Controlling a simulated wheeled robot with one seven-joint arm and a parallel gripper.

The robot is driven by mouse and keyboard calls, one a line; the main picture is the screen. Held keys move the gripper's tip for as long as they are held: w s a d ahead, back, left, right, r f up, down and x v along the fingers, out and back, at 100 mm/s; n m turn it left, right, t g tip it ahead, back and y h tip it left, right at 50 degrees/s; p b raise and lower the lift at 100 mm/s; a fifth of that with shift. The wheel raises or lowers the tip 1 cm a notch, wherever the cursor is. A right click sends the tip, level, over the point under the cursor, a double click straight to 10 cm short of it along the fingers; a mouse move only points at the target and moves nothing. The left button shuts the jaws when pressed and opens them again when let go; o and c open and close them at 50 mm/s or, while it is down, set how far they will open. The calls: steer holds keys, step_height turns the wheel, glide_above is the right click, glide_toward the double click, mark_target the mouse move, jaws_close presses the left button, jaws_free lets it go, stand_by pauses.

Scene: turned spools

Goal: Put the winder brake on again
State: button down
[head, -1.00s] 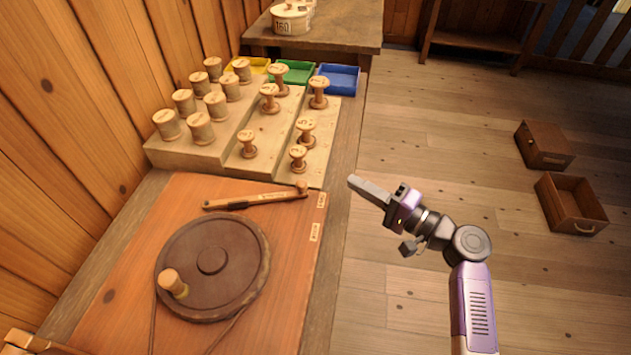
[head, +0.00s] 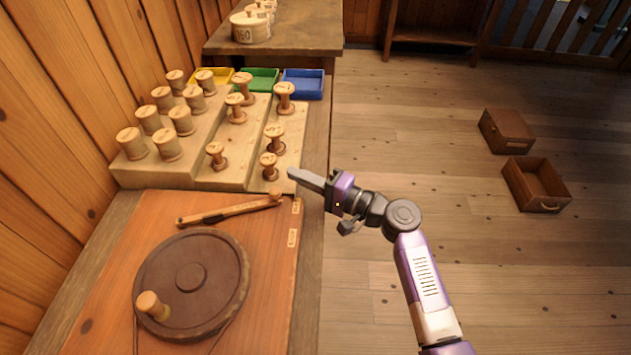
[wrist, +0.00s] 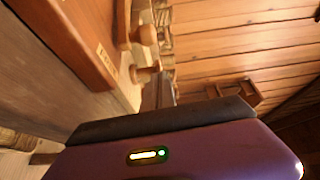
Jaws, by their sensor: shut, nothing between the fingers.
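The winder's brown wheel (head: 190,283) lies flat on an orange-brown board, with a pale peg handle (head: 152,306) at its front left. The brake lever (head: 232,211), a wooden bar with a dark pad below it, lies behind the wheel, with a visible gap between them. Its round knob (head: 275,194) is at the right end, near the farther of two small labels (head: 296,207). The knob also shows in the wrist view (wrist: 147,35). My gripper (head: 291,174) is shut and empty, just right of and beyond the knob, seemingly apart from it.
A stepped rack (head: 203,176) with several spools stands just behind the board, its nearest spool (head: 269,166) close to my fingertips. Yellow, green and blue trays (head: 303,84) are farther back. Two wooden drawers (head: 537,185) lie on the floor at right.

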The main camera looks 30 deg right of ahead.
steer(key=shift+x, duration=0.85)
steer(key=shift+s+a, duration=0.15)
steer(key=shift+a, duration=0.2)
steer(key=shift+s+a+f+p, duration=0.1)
steer(key=shift+s+a+p, duration=0.55)
steer(key=shift+s+a, duration=0.5)
steer(key=shift+s+d, duration=0.1)
